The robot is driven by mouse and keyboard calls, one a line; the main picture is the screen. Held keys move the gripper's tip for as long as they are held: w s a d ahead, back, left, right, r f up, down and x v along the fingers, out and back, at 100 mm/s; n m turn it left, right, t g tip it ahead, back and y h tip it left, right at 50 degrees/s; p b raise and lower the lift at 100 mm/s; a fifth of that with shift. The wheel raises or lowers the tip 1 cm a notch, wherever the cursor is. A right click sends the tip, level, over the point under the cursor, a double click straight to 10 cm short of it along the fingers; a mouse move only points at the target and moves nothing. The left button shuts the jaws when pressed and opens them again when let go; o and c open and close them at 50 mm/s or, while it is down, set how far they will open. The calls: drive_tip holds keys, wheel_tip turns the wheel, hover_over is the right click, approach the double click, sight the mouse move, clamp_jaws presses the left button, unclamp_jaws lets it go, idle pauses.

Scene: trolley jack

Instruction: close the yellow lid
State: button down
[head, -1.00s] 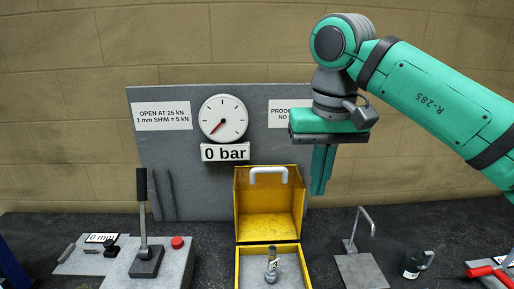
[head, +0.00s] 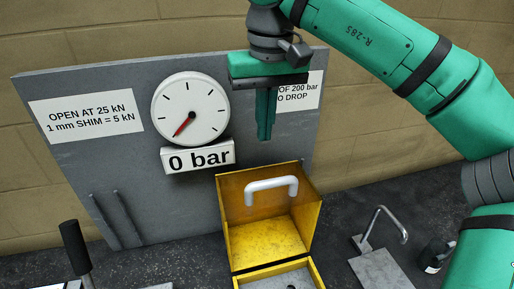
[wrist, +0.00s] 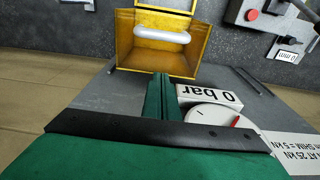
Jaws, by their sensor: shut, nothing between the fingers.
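The yellow lid (head: 235,209) stands open, raised upright at the back of its yellow box (head: 280,268). A white handle (head: 272,189) is fixed to the lid, and it also shows in the wrist view (wrist: 162,35). The box's lower part is cut off by the bottom of the head view. My gripper (head: 265,136) points down, its green fingers together and empty. It is above and behind the lid, in front of the grey panel. In the wrist view the fingertips (wrist: 162,78) appear just short of the lid, with no clear contact.
A grey panel (head: 110,130) with a gauge (head: 190,108) and a "0 bar" plate (head: 198,157) stands behind the box. A black-handled lever (head: 75,246) is at left. A bent metal rod on a plate (head: 385,230) stands at right.

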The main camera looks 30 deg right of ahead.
hover_over(267, 193)
drive_tip(key=w+d, duration=0.1)
drive_tip(key=w, duration=0.3)
wheel_tip(267, 193, down, 10)
drive_tip(key=shift+r, duration=0.25)
drive_tip(key=shift+s, duration=0.3)
drive_tip(key=shift+s+a+r, duration=0.15)
drive_tip(key=shift+s+a, duration=0.1)
drive_tip(key=shift+s, duration=0.55)
drive_tip(key=shift+s+a+r, duration=0.15)
drive_tip(key=shift+s+a, duration=0.05)
drive_tip(key=shift+s, duration=0.55)
drive_tip(key=shift+s, duration=0.1)
drive_tip(key=shift+s+a+r+t, duration=0.15)
drive_tip(key=shift+s+t, duration=0.1)
drive_tip(key=shift+s, duration=0.35)
drive_tip(key=shift+s+a+t, duration=0.2)
drive_tip(key=shift+s+t, duration=0.1)
drive_tip(key=shift+s, duration=0.3)
drive_tip(key=shift+s+a+r+t, duration=0.15)
drive_tip(key=shift+s+t, duration=0.1)
drive_tip(key=shift+s, duration=0.35)
